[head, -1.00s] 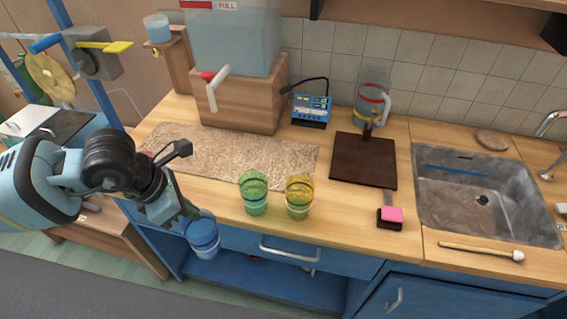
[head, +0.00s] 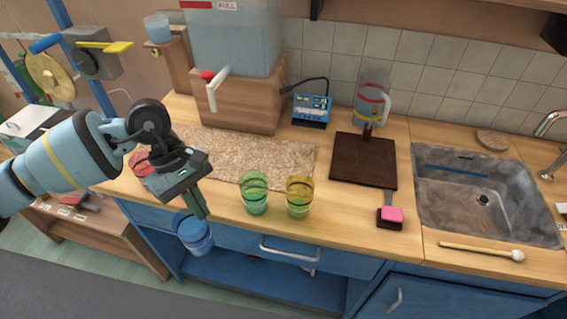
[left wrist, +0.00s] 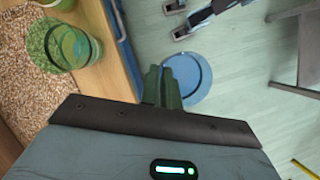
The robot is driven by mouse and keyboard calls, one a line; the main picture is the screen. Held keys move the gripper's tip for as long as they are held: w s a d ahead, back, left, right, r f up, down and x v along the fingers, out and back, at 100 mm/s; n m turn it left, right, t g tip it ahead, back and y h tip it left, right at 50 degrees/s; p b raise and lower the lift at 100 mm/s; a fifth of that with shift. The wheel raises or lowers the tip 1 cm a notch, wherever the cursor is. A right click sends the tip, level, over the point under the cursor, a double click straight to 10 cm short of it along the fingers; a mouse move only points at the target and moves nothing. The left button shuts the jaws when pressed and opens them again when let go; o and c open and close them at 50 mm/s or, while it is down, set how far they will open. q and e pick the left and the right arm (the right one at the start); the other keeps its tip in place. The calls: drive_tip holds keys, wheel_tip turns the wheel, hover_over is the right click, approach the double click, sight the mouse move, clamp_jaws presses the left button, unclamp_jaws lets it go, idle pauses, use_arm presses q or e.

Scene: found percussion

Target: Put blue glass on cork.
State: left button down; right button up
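The blue glass (head: 194,238) hangs in front of the counter's front edge, low at the left. My left gripper (head: 203,213) is above it, with its fingers at its rim. In the left wrist view the blue glass (left wrist: 192,80) is a round blue shape over the floor, and my gripper fingers (left wrist: 161,86) are close together across its edge. The tan speckled mat (head: 265,158), which looks like cork, lies along the counter behind the gripper. It also shows in the wrist view (left wrist: 15,70). My right gripper is not in view.
A green glass (head: 254,195) and a yellow glass (head: 299,197) stand in front of the mat. A wooden box (head: 240,103) stands behind. A round brown disc (head: 492,139) lies behind the sink.

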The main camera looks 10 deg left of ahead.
use_arm(q)
drive_tip(key=m+y, duration=0.1)
drive_tip(key=m, duration=0.2)
drive_tip(key=w+d+r+m+g+y, duration=0.1)
drive_tip(key=m, duration=0.3)
drive_tip(key=m+g+y, duration=0.1)
drive_tip(key=m, duration=0.3)
drive_tip(key=shift+w+d+r+y, duration=0.15)
drive_tip(key=shift+w+d+y, duration=0.05)
drive_tip(key=shift+y, duration=0.2)
drive_tip(key=shift+s, duration=0.1)
